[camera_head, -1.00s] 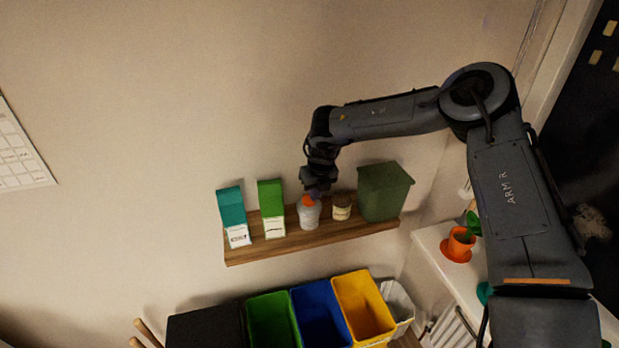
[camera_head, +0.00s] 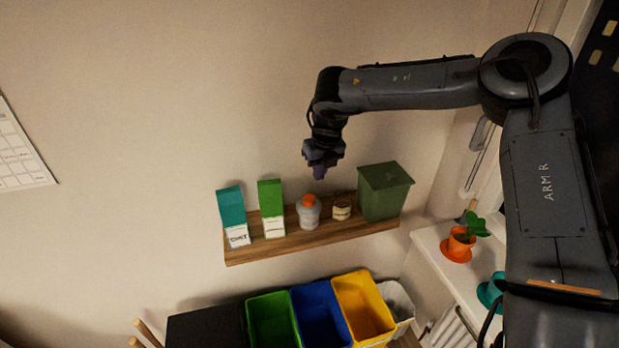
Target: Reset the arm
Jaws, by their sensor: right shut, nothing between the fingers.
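My right gripper (camera_head: 319,172) hangs in front of the wall, above the wooden shelf (camera_head: 285,246), shut and empty. In the picture it is above a bottle with an orange cap (camera_head: 309,211) and apart from it. The right arm comes in from the right side, bent at a large elbow. My left gripper is not in view.
The shelf also holds a teal carton (camera_head: 232,213), a green carton (camera_head: 271,207), a small jar (camera_head: 341,209) and a green bin (camera_head: 384,190). Green (camera_head: 271,322), blue (camera_head: 320,314) and yellow (camera_head: 364,306) bins stand below. A potted plant (camera_head: 459,243) is on the sill.

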